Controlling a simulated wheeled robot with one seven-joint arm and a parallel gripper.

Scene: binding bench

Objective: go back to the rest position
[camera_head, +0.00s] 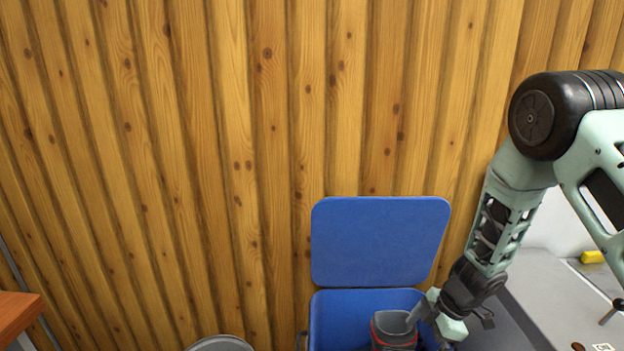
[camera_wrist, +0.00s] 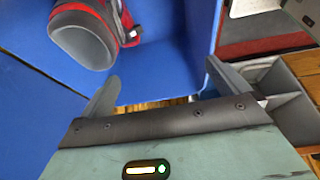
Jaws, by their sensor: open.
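My gripper (camera_head: 428,318) is at the lower right of the head view, at the right part of an open blue bin (camera_head: 326,318). In the wrist view my gripper (camera_wrist: 161,72) has its two fingers spread, with nothing between them. A grey and red object (camera_head: 393,328) stands inside the bin, just left of my gripper. In the wrist view this object (camera_wrist: 84,40) shows at the upper left, apart from the fingers. The bin's bottom is mostly hidden in the head view.
The bin's blue lid (camera_head: 380,242) stands up behind it against the wooden plank wall (camera_head: 200,150). A grey bench top (camera_head: 565,300) with a yellow item (camera_head: 592,257) lies to the right. A grey round rim (camera_head: 220,343) and an orange-brown table corner (camera_head: 18,312) show at left.

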